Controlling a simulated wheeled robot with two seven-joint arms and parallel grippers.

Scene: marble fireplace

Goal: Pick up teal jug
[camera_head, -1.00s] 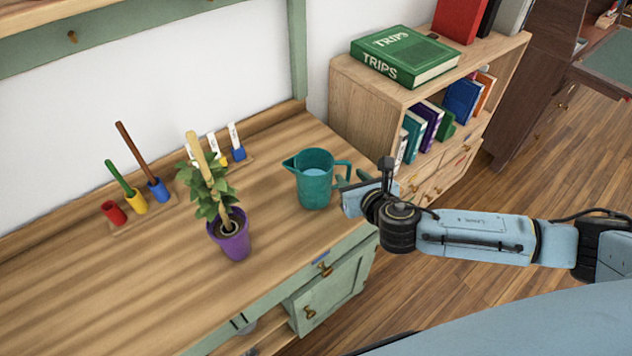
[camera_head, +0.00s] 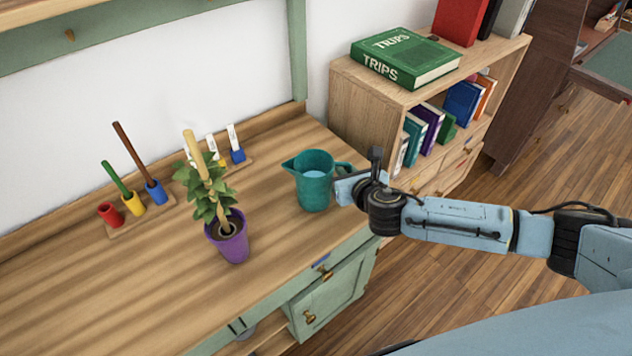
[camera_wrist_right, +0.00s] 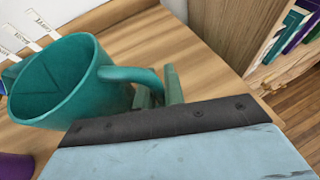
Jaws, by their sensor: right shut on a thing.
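The teal jug (camera_head: 313,187) stands upright on the wooden worktop near its right end, its spout to the left and its handle to the right. My right gripper (camera_head: 342,184) is at the handle side, shut on the jug's handle. In the right wrist view the jug (camera_wrist_right: 60,82) fills the left side, and its handle reaches toward my right gripper (camera_wrist_right: 155,90); the wrist housing hides part of the grip. My left gripper is not in view.
A plant in a purple pot (camera_head: 229,240) stands left of the jug. Holders with coloured pegs (camera_head: 135,204) are farther left. A bookcase (camera_head: 362,112) with a green book (camera_head: 405,55) stands behind right. The worktop's front left is clear.

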